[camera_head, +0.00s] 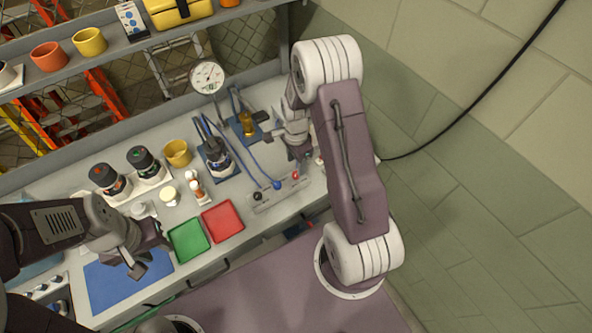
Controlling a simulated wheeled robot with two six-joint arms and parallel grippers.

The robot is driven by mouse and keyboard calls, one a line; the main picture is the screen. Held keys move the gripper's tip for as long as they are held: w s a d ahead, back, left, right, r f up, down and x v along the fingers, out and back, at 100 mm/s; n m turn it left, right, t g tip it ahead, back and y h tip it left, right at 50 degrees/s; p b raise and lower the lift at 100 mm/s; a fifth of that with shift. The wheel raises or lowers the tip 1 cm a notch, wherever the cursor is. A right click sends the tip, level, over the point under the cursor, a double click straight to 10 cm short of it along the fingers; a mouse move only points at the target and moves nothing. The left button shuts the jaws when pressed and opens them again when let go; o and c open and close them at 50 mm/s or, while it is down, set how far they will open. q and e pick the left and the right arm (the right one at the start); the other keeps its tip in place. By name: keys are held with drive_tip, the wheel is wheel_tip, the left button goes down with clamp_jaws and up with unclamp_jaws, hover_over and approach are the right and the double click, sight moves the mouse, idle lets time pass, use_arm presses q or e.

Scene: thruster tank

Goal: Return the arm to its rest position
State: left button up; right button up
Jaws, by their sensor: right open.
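My right arm rises from its shoulder at the lower right, bends at the top and hangs down over the bench's right end. Its gripper (283,150) is open with nothing seen between the fingers, above the bench behind a grey panel (281,191) with red, blue and black knobs. My left arm comes in from the left edge. Its gripper (152,261) has its fingers apart and looks empty, over the blue mat (112,287) and left of the green tray (188,240).
A dial gauge (207,77), a blue-based device (217,158) and a brass fitting on a blue stand (247,124) stand near my right gripper. A red tray (222,221), yellow cup (177,153) and two dark-capped jars (145,160) are on the bench. A shelf (121,46) runs behind.

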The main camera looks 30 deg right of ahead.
wheel_tip(320, 180, up, 4)
drive_tip(key=shift+f, duration=0.25)
drive_tip(key=a+r+n+t+b, duration=0.1)
drive_tip(key=a+r+n+b, duration=0.1)
drive_tip(key=a+r+b, duration=0.15)
drive_tip(key=s+a+n, duration=0.4)
drive_tip(key=s+n, duration=0.9)
drive_tip(key=n, duration=0.2)
